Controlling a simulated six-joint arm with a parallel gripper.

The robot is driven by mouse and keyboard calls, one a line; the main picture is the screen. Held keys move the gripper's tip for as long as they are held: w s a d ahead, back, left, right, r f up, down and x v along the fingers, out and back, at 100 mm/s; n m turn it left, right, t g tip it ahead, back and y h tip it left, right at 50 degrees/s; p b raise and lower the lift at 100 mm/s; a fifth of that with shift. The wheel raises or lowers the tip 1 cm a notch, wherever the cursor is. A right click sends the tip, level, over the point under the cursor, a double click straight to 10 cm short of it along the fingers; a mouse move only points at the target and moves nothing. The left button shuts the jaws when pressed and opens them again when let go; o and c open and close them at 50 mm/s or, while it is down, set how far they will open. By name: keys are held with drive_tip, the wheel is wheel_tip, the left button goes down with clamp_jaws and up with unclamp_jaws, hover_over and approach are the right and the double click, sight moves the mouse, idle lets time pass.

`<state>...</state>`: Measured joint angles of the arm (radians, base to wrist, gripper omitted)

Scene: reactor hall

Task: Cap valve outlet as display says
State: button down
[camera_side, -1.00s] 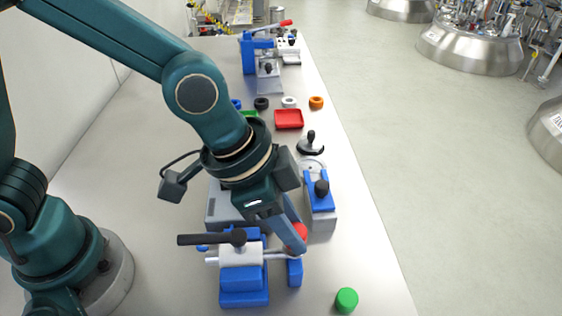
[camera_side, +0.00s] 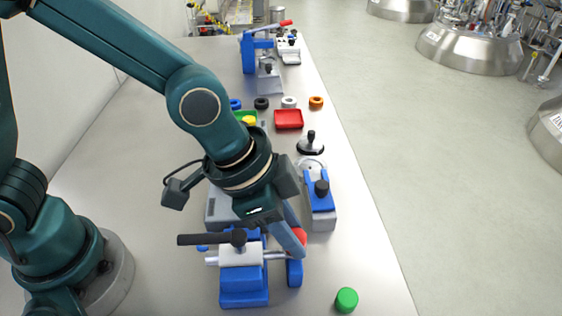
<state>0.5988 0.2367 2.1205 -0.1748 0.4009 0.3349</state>
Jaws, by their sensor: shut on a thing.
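The valve (camera_side: 240,256) has a pale body and a black lever (camera_side: 208,239), on a blue stand (camera_side: 244,290) at the bottom centre. A pale pipe (camera_side: 275,255) runs right from it toward a small blue support (camera_side: 294,274). My gripper (camera_side: 296,240) points down at this right end and is shut on a red cap (camera_side: 301,236), partly hidden behind a blue finger. I cannot tell whether the cap touches the outlet. A green cap (camera_side: 346,300) stands alone on the table at lower right. No readable display shows; a grey box (camera_side: 216,211) is partly hidden behind my gripper.
A blue-and-grey fixture with a black knob (camera_side: 321,203) stands close behind my gripper. Farther back are a black-handled disc (camera_side: 310,146), a red tray (camera_side: 289,119), a green tray (camera_side: 240,115) holding something yellow, several coloured rings and a blue press (camera_side: 250,52).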

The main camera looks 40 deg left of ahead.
drive_tip(key=shift+f, duration=0.15)
idle(0.3)
unclamp_jaws()
idle(0.5)
drive_tip(key=shift+r, duration=3.55)
